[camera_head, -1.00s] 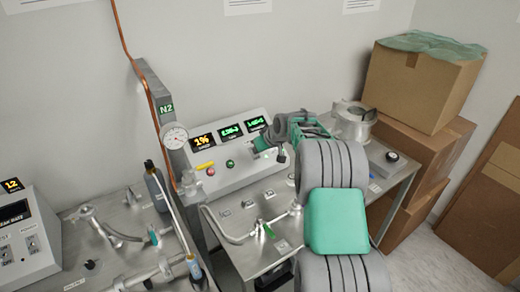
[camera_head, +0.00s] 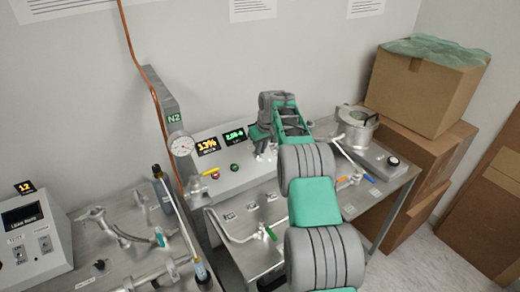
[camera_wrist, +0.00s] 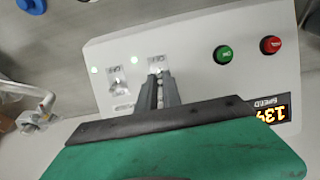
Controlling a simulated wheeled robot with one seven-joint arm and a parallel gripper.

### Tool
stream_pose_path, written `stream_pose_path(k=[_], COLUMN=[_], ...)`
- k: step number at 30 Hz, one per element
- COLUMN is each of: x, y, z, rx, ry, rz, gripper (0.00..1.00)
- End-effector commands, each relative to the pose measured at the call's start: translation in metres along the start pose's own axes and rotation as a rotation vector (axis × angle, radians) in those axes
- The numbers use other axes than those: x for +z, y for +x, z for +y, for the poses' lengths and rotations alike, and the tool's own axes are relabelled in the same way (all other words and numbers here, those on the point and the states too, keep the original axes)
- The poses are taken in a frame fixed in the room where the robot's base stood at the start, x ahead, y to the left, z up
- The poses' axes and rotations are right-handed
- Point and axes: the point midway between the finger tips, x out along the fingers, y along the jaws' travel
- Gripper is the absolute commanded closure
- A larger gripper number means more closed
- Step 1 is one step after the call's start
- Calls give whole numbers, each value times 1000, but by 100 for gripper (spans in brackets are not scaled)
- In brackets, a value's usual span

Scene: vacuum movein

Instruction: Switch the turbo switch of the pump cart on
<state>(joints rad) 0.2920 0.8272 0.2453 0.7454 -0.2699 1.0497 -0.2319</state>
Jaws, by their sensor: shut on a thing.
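The pump cart's control box (camera_head: 228,182) has a pale sloped panel, also in the wrist view (camera_wrist: 190,45), where it appears upside down. Two toggle switches show there. My gripper (camera_wrist: 159,84) is shut at one switch (camera_wrist: 157,67), its narrow fingers over the lever; the fingers hide much of it. The other switch (camera_wrist: 116,86) is free beside it. A lamp (camera_wrist: 138,60) beside the gripped switch is lit green. The speed display (camera_wrist: 269,114) reads about 13%. In the head view my gripper (camera_head: 264,143) covers the switches.
A green button (camera_wrist: 223,54) and a red button (camera_wrist: 270,45) sit beside the switches. A gauge (camera_head: 181,145) and an orange pipe (camera_head: 140,72) stand left of the box. A metal flanged vessel (camera_head: 356,122) is right of my arm. Cardboard boxes (camera_head: 415,90) stack at the right.

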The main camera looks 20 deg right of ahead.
Motion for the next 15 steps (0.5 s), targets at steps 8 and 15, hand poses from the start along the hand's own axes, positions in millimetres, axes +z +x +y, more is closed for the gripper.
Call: stream_pose_path(k=[8,15], x=[1,0], y=[1,0], z=[0,0], rx=[-1,0], ry=[0,0], rz=[-1,0], gripper=[82,69])
